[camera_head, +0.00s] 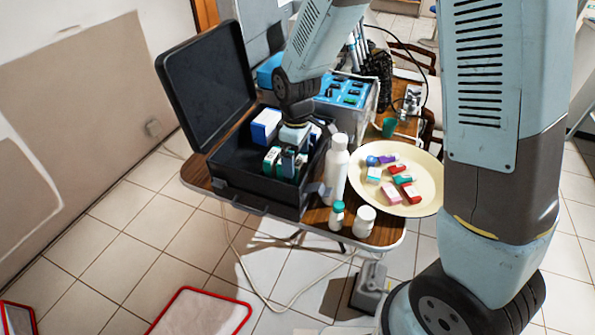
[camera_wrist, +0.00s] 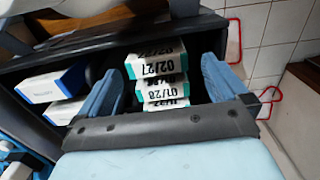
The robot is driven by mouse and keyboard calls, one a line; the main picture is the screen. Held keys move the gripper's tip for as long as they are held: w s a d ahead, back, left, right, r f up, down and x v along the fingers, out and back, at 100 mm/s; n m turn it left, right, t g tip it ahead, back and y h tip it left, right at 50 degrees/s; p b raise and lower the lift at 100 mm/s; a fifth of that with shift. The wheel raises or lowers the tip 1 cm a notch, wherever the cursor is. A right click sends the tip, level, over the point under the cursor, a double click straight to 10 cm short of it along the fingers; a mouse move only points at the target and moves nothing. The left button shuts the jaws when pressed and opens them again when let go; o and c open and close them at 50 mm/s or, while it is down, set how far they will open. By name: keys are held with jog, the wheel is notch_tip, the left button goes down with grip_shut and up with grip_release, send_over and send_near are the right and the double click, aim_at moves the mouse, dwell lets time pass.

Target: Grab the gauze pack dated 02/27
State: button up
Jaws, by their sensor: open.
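The gauze pack dated 02/27 (camera_wrist: 157,68) is a white box with a teal edge, in the dark case in the wrist view. More dark printing on its far part is hard to read. A similar pack dated 07/28 (camera_wrist: 166,92) is right beside it, nearer my wrist, with another partly hidden label below. My gripper (camera_wrist: 161,72) is open, with one blue finger on each side of the packs; I cannot tell whether either finger touches them. In the head view my gripper (camera_head: 291,146) reaches down into the case, beside teal-and-white packs (camera_head: 271,160) whose dates are unreadable.
The open black case (camera_head: 225,183) stands on a wooden table (camera_head: 383,236). Blue-and-white boxes (camera_wrist: 50,84) lie in the case left of my gripper. White bottles (camera_head: 336,165) and a cream plate (camera_head: 427,170) with small boxes stand to the right. The case walls are close around my gripper.

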jog(key=shift+w+f, duration=0.2)
jog(key=shift+f, duration=2.7)
jog(key=c, duration=1)
jog(key=shift+o, duration=0.2)
jog(key=shift+r, duration=0.15)
